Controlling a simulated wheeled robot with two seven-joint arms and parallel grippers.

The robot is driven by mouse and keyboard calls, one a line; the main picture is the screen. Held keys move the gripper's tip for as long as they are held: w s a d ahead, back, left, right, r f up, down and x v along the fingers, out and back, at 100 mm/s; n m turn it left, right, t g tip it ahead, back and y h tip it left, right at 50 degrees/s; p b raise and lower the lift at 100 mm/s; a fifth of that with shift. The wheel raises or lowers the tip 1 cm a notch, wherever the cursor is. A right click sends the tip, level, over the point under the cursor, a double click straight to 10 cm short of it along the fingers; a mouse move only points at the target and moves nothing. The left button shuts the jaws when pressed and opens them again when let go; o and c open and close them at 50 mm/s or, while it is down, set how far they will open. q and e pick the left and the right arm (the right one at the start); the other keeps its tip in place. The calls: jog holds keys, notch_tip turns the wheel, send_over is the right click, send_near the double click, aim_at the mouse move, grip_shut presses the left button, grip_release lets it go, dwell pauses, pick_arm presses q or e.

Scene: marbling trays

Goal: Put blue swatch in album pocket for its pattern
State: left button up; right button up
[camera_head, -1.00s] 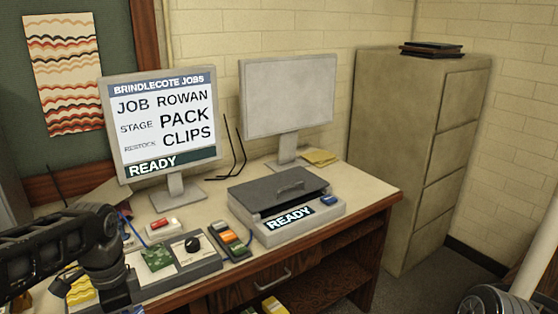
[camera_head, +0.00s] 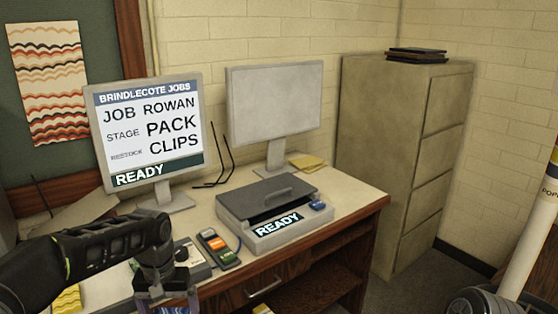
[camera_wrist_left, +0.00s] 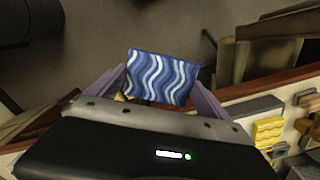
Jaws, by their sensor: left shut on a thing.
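The blue swatch (camera_wrist_left: 162,78), with white wavy stripes, is in my left gripper (camera_wrist_left: 158,92) in the left wrist view. It is held between the two fingers, with floor and the desk's front edge behind it. In the head view my left gripper (camera_head: 166,302) is low at the bottom edge, near the desk's front, and I cannot make out the swatch there. I cannot identify an album pocket in either view. My right gripper is not in view.
The desk (camera_head: 350,198) bears a job monitor (camera_head: 150,130), a blank monitor (camera_head: 275,98) and a grey lidded machine (camera_head: 225,208) reading READY. A yellow patterned piece (camera_head: 67,300) lies at lower left. A filing cabinet (camera_head: 385,150) stands right.

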pick_arm(q)
jog(key=d+f+m, duration=0.1)
jog(key=d+f, duration=0.2)
jog(key=d, duration=0.2)
jog(key=shift+w+d+f, duration=0.2)
jog(key=shift+w+f, duration=0.05)
dwell(1.2)
